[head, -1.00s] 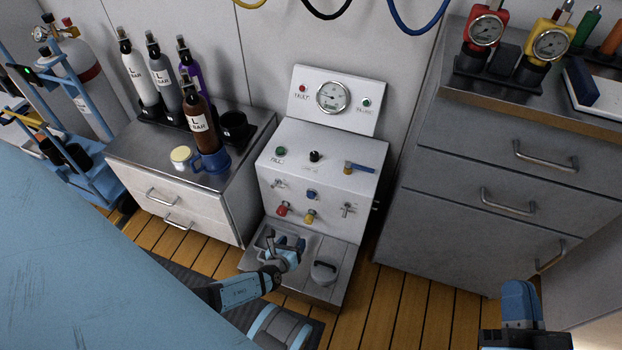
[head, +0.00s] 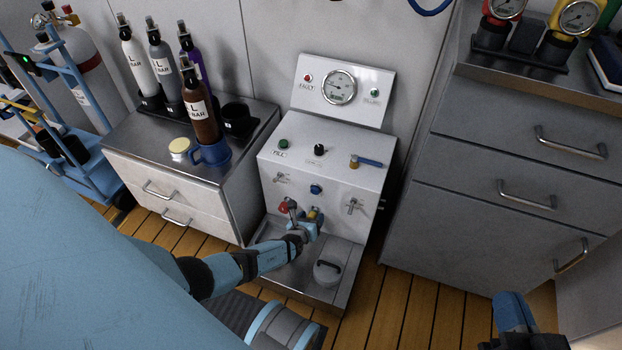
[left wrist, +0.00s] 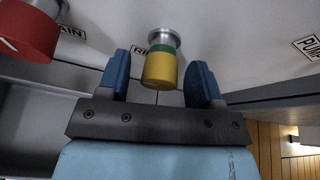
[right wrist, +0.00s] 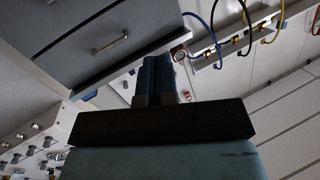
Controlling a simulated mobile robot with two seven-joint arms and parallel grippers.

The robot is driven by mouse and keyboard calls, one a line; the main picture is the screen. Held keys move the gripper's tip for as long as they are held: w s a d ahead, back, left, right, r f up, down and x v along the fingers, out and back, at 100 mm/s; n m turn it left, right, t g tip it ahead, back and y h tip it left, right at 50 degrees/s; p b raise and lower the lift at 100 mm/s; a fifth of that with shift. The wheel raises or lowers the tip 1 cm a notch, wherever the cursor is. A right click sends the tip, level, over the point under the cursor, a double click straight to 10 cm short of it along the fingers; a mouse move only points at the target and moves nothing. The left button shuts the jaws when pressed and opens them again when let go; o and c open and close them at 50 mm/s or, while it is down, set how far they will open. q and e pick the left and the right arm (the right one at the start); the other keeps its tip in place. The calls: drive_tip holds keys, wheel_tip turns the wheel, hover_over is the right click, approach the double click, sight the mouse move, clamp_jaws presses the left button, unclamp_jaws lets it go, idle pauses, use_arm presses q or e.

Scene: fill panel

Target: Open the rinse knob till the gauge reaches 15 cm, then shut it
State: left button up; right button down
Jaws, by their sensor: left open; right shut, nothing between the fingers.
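In the head view the yellow knob (head: 314,213) is low on the panel's front. My left gripper (left wrist: 160,85) is open, with one blue finger on each side of the yellow knob; contact is not visible. It also shows in the head view (head: 305,222). The round gauge (head: 339,87) is on the panel's upright back plate; its reading is too small to tell. My right gripper (right wrist: 157,78) is shut and empty, away from the panel.
A red knob (left wrist: 28,32) is just left of the yellow one. A lidded pot (head: 328,270) stands in the tray below. Drawers flank the panel on both sides.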

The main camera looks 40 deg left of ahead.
use_arm(q)
drive_tip(key=c, duration=0.9)
drive_tip(key=shift+a+f+b, duration=0.15)
drive_tip(key=shift+f+b, duration=0.1)
drive_tip(key=shift+b, duration=0.4)
drive_tip(key=shift+r+n+h+b, duration=0.1)
drive_tip(key=shift+n+h+b, duration=0.2)
drive_tip(key=shift+n, duration=0.1)
drive_tip(key=shift+r, duration=0.15)
drive_tip(key=o, duration=0.9)
use_arm(e)
drive_tip(key=shift+w+d+f+n, duration=0.2)
drive_tip(key=shift+w+f+n, duration=0.05)
drive_tip(key=shift+f+n, duration=0.3)
